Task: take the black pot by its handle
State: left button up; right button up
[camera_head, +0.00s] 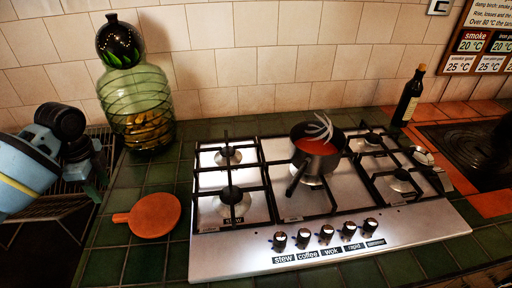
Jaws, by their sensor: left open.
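The black pot (318,160) stands on the middle burner of the steel gas hob, with something orange-red inside. Its dark handle (296,180) points toward the front and slightly left. Pale curved prongs stick up from the pot; I cannot tell what they belong to. My left gripper (93,178) is at the far left, over the dark rack, well apart from the pot and handle. It is open, with nothing visible in it. My right gripper does not show.
The hob (240,250) has black grates and several front knobs. A round orange board (155,215) lies on green tiles left of it. A large greenish glass jar (140,105) stands behind that. A dark bottle (408,98) stands behind the hob's right end.

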aim_at(315, 158)
jog(key=k, duration=1.5)
